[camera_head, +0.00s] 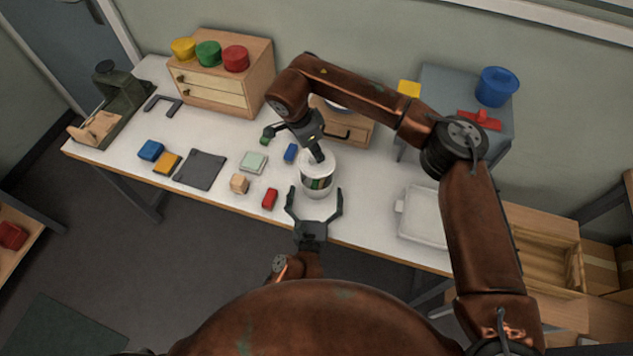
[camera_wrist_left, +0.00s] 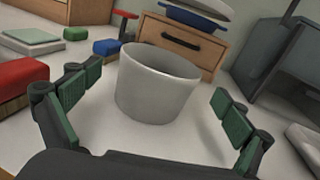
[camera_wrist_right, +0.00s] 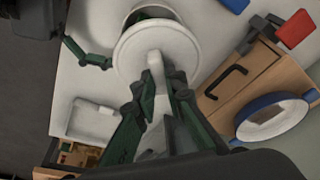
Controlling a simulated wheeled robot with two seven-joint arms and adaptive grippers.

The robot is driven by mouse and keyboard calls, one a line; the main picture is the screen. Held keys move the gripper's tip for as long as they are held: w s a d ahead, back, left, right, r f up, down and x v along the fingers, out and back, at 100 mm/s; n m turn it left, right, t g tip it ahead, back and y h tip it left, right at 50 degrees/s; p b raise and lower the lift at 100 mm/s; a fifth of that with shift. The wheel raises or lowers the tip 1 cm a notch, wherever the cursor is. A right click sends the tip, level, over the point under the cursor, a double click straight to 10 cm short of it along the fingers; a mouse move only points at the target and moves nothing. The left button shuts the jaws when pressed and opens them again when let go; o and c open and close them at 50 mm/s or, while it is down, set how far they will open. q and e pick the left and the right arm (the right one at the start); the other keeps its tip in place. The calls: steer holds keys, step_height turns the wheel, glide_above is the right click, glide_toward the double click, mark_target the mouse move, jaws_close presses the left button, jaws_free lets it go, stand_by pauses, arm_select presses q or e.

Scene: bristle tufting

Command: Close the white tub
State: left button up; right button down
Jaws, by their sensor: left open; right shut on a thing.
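The white tub (camera_head: 318,193) stands near the front edge of the table. Its top is open in the left wrist view (camera_wrist_left: 155,95), and something dark and green shows at its mouth in the head view. My right gripper (camera_head: 318,153) is shut on the handle of a round white lid (camera_wrist_right: 150,48) and holds it above the tub. In the right wrist view the lid hides most of the tub's mouth. My left gripper (camera_head: 314,203) is open and empty, with its fingers pointing at the tub from the front; in its wrist view (camera_wrist_left: 150,110) the tub lies beyond the fingertips.
A red block (camera_head: 270,199), a wooden block (camera_head: 239,184) and a blue block (camera_head: 290,152) lie left of the tub. A wooden drawer unit (camera_wrist_left: 178,44) with a blue-rimmed bowl (camera_wrist_right: 270,117) on it stands behind. A white tray (camera_head: 420,217) lies to the right.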

arm_select(q)
steer(key=w, duration=0.6)
steer(key=w+d, duration=0.1)
steer(key=w, duration=0.2)
steer(key=shift+w+r, duration=0.1)
steer(key=shift+w, duration=0.1)
steer(key=shift+a, duration=0.1)
steer(key=c, duration=2)
